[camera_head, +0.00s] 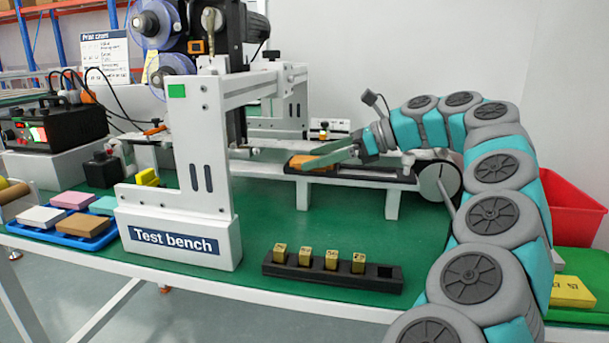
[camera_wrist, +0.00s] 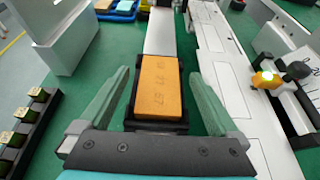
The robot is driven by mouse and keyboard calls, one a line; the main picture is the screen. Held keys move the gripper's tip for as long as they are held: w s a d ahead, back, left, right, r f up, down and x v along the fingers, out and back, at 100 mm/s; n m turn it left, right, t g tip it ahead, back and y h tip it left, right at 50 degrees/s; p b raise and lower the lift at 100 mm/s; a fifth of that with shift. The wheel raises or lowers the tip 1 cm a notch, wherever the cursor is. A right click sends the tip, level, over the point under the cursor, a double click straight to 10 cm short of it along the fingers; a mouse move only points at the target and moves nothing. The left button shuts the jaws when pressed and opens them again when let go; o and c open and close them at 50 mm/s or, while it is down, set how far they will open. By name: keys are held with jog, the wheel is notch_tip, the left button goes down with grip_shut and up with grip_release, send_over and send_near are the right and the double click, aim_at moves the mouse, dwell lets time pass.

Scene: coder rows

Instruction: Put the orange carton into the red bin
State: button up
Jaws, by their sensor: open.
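The orange carton (camera_wrist: 159,87) lies flat on the dark end of the conveyor, with printed marks on its top. In the head view the carton (camera_head: 312,162) is partly hidden by my gripper. My gripper (camera_head: 318,158) is open, and in the wrist view its two fingers (camera_wrist: 162,92) stand on either side of the carton with gaps to both sides. The red bin (camera_head: 572,205) is at the right in the head view, behind my arm, which hides part of it.
A white test bench frame (camera_head: 213,160) stands left of the carton. A black rack (camera_head: 330,277) with several small yellow-topped blocks lies in front. A blue tray (camera_head: 70,238) with coloured boxes is at the left. A yellow box (camera_head: 572,292) lies at the right on a green surface.

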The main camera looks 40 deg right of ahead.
jog(key=shift+w+a+f, duration=0.1)
jog(key=shift+w+a, duration=0.1)
jog(key=shift+w, duration=0.05)
jog(key=shift+c, duration=0.4)
jog(key=c, duration=1.5)
jog(key=shift+o, duration=0.2)
notch_tip(320, 180, up, 8)
jog(key=shift+d+f+p, duration=0.1)
jog(key=shift+p, duration=0.8)
jog(key=shift+r+p, duration=1.05)
jog(key=shift+r, duration=0.15)
